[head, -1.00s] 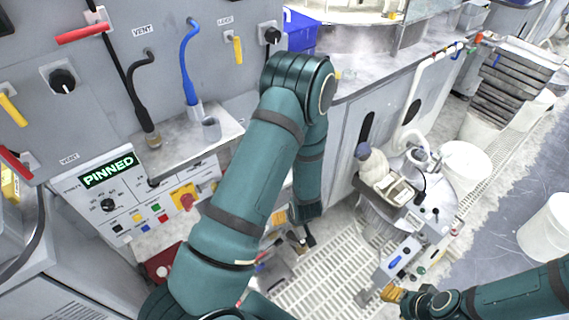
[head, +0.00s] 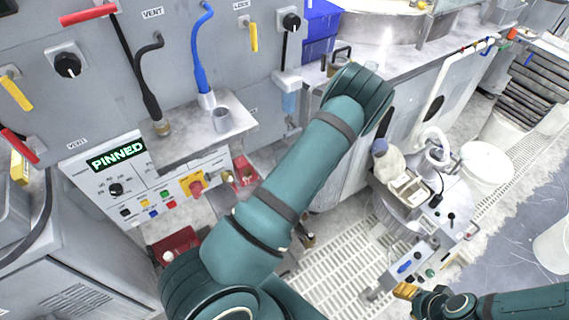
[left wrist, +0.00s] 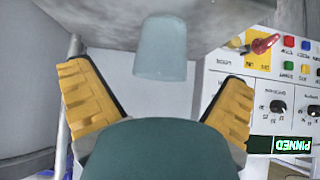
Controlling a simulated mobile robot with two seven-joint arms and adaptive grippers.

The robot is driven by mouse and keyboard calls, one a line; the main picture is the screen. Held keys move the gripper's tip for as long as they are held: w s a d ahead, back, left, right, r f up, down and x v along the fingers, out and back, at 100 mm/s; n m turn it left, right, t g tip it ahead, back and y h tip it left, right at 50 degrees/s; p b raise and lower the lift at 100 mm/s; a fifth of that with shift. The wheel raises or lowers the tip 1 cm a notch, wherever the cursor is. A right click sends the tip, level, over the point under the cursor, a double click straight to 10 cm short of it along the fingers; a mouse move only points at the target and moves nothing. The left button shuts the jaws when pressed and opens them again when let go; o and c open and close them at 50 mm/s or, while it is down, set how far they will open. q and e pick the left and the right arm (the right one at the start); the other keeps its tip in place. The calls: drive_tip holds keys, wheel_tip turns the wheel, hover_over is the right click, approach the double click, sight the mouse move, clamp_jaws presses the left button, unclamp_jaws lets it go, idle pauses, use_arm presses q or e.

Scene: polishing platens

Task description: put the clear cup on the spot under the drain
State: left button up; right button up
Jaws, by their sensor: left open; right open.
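The clear cup (left wrist: 160,48) is a pale blue, see-through tumbler in the left wrist view, where the picture is upside down. It shows against a grey surface, between and beyond the yellow fingers of my left gripper (left wrist: 158,102). The fingers are wide apart and do not touch it. In the head view my left arm hides my left gripper. A pale blue translucent shape (head: 289,104) shows there below a white ledge; I cannot tell whether it is the cup. My right gripper (head: 404,290) is open and empty at the lower right. I cannot make out the drain spot.
A grey shelf (head: 190,143) carries a grey cup-shaped piece (head: 221,120) and hose ends. Below it is the PINNED control panel (head: 105,183) with a red knob (head: 195,187). A round machine (head: 410,195) stands on the grated floor (head: 340,270) at right.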

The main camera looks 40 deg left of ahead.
use_arm(q)
drive_tip(key=shift+a+r+b+x, duration=0.15)
drive_tip(key=shift+b+x, duration=0.1)
drive_tip(key=shift+x, duration=1.3)
drive_tip(key=shift+a+r+b+x, duration=0.15)
drive_tip(key=shift+b+x, duration=0.05)
drive_tip(key=shift+x, duration=1.35)
drive_tip(key=shift+s, duration=0.1)
drive_tip(key=c, duration=1.3)
drive_tip(key=shift+d+r, duration=0.1)
drive_tip(key=shift+r, duration=0.05)
drive_tip(key=shift+d+r, duration=0.1)
drive_tip(key=shift+r, duration=0.5)
drive_tip(key=r+p, duration=0.1)
drive_tip(key=r, duration=0.5)
drive_tip(key=shift+d+p, duration=0.25)
drive_tip(key=shift+p, duration=0.15)
drive_tip(key=s+d, duration=0.2)
drive_tip(key=d, duration=0.7)
drive_tip(key=s+d, duration=0.3)
drive_tip(key=d, duration=0.6)
drive_tip(key=shift+s+d+f+p, duration=0.2)
drive_tip(key=shift+s+p, duration=0.1)
